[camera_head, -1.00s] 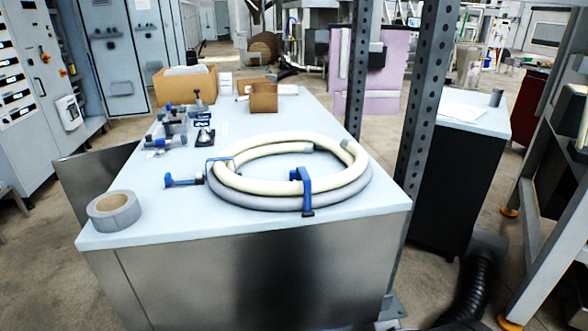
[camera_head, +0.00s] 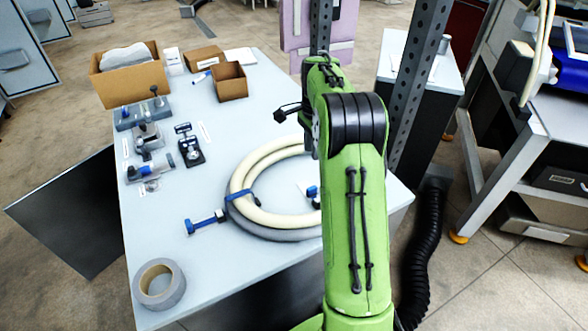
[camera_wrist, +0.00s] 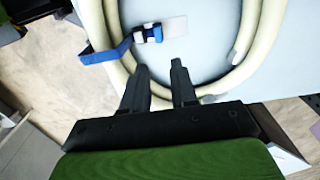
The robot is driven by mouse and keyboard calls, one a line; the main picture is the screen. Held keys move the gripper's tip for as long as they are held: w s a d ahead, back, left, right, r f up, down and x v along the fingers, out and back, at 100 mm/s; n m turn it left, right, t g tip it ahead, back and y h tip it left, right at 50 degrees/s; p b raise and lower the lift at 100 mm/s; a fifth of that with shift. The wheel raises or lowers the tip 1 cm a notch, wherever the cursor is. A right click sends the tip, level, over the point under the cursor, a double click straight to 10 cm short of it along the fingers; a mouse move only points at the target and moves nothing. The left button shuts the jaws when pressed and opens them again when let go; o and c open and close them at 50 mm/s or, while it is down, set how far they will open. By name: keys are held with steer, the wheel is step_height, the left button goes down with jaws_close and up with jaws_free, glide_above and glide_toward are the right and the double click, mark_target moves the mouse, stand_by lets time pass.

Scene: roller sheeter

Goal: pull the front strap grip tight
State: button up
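A coiled cream and grey hose (camera_head: 236,187) lies on the table, also seen in the wrist view (camera_wrist: 250,30). The front blue strap (camera_wrist: 97,55) crosses the hose in the wrist view and ends in a blue and white grip or buckle (camera_wrist: 150,34) inside the coil, beside a pale tag (camera_wrist: 175,27). In the head view only a bit of this front strap's blue part (camera_head: 313,191) shows; my green arm hides the rest. My gripper (camera_wrist: 159,66) is open and empty, its fingers apart, fingertips pointing toward the grip without visible contact.
A second blue strap (camera_head: 207,221) with its end sticking out sits on the coil's left. A tape roll (camera_head: 159,284) lies at the table's front left. Cardboard boxes (camera_head: 128,78) and small fittings (camera_head: 146,136) occupy the back and left. A dark perforated post (camera_head: 415,85) stands on the right.

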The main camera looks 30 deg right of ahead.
glide_above(312, 187)
step_height(312, 187, down, 4)
step_height(312, 187, down, 12)
steer(key=shift+r+b, duration=0.2)
steer(key=shift+b, duration=0.65)
steer(key=shift+s, duration=0.1)
steer(key=shift+c, duration=0.2)
jaws_close()
